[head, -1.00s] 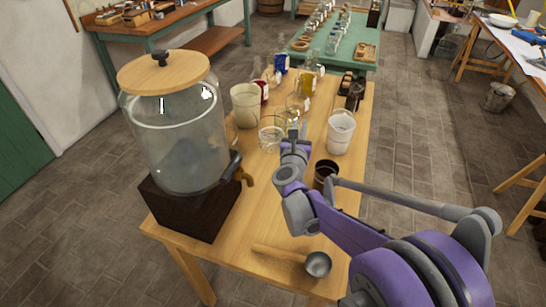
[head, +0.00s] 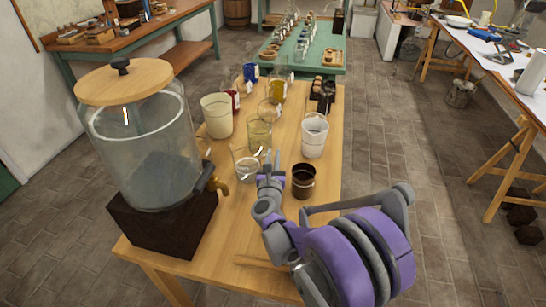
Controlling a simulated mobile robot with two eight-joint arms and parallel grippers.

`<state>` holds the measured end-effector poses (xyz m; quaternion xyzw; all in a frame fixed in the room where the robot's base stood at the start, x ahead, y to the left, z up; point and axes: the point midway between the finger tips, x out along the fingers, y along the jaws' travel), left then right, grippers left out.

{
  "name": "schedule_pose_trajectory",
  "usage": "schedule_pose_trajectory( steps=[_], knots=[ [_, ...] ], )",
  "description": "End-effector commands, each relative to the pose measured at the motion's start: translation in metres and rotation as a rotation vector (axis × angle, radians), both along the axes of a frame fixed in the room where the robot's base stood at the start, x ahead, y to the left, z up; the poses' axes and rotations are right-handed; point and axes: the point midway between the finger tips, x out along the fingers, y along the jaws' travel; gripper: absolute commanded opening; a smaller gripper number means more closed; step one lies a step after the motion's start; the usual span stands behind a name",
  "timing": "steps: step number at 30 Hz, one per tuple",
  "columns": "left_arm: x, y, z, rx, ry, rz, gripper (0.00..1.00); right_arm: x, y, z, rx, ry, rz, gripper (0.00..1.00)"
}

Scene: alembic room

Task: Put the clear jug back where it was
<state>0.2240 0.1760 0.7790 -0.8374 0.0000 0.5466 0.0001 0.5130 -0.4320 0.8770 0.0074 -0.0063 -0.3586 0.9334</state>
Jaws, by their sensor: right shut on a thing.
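The clear jug (head: 243,168) is a see-through glass vessel at the middle of the wooden table (head: 215,240), upright, right of the big dispenser's tap. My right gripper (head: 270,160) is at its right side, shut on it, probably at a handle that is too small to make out. I cannot tell whether the jug's base touches the tabletop. My left gripper is not in view.
A yellowish glass (head: 259,134) stands just behind the jug, a cream beaker (head: 216,117) behind left, a white bucket (head: 314,138) behind right. A dark cup (head: 303,182) stands right of my gripper. The large lidded dispenser (head: 150,150) fills the left. Bottles crowd the far end.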

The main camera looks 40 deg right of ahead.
Motion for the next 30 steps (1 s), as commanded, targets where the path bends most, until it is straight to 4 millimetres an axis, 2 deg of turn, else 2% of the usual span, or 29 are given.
schedule_pose_trajectory(
  steps=[4, 5, 9, 20, 23, 30],
  knots=[
    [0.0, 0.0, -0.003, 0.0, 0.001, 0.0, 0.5, 0.0, 0.0, -0.004, 0.0, 0.0, -0.001, 0.0],
    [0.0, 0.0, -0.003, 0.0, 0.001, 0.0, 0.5, 0.0, 0.0, -0.004, 0.0, 0.0, 0.0, 0.24],
    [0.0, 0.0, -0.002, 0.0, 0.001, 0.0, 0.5, 0.0, 0.0, -0.003, 0.0, 0.0, 0.0, 0.48],
    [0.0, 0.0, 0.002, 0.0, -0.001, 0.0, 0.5, 0.0, 0.0, 0.002, 0.0, 0.0, 0.0, 0.48],
    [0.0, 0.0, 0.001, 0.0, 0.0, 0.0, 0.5, -0.009, 0.01, 0.0, 0.0, 0.0, 0.003, 0.48],
    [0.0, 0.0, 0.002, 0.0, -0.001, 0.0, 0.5, -0.047, 0.044, 0.0, 0.001, 0.0, 0.004, 0.48]
  ],
)
